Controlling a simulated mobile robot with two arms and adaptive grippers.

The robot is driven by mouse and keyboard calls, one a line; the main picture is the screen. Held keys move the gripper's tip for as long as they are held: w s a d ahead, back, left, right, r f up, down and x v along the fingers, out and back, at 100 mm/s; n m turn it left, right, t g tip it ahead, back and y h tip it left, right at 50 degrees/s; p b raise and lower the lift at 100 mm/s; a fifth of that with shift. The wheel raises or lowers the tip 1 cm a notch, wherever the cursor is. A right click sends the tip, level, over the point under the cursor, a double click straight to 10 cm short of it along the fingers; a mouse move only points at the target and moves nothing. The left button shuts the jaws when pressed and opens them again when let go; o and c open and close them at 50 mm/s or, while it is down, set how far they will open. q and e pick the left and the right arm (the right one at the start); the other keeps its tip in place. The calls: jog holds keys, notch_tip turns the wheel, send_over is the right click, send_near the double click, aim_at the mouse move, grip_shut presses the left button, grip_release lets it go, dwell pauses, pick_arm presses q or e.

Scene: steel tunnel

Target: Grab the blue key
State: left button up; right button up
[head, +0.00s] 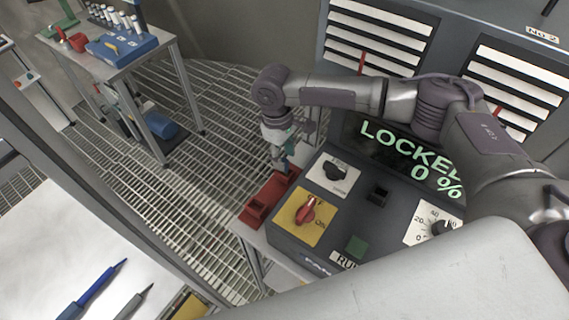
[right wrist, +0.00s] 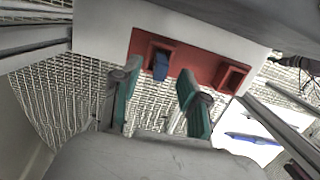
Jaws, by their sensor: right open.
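The blue key (right wrist: 160,66) stands in the left socket of a red holder (right wrist: 195,60) in the right wrist view. The red holder (head: 259,207) also shows in the head view, on a white surface beside the control box. My right gripper (head: 281,166) points down at the holder's far end. In the right wrist view its two teal fingers (right wrist: 158,71) are apart, with the key seen in the gap between their tips. I cannot tell how deep the fingers reach around it. In the head view the gripper hides the key. My left gripper is out of view.
A control box with a red switch (head: 307,211) and a screen reading "LOCKED 0 %" (head: 400,158) stands right of the holder. The holder's other socket (right wrist: 232,77) looks empty. A workbench with a blue case (head: 121,48) is at the back left. Grated floor lies between.

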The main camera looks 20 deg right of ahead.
aim_at(285, 168)
jog(key=shift+s+d+f+p, duration=0.1)
jog(key=shift+f+p, duration=0.05)
jog(key=shift+f, duration=0.35)
jog(key=shift+s+f+p, duration=0.1)
jog(key=shift+f+p, duration=0.05)
jog(key=shift+f, duration=0.8)
grip_shut()
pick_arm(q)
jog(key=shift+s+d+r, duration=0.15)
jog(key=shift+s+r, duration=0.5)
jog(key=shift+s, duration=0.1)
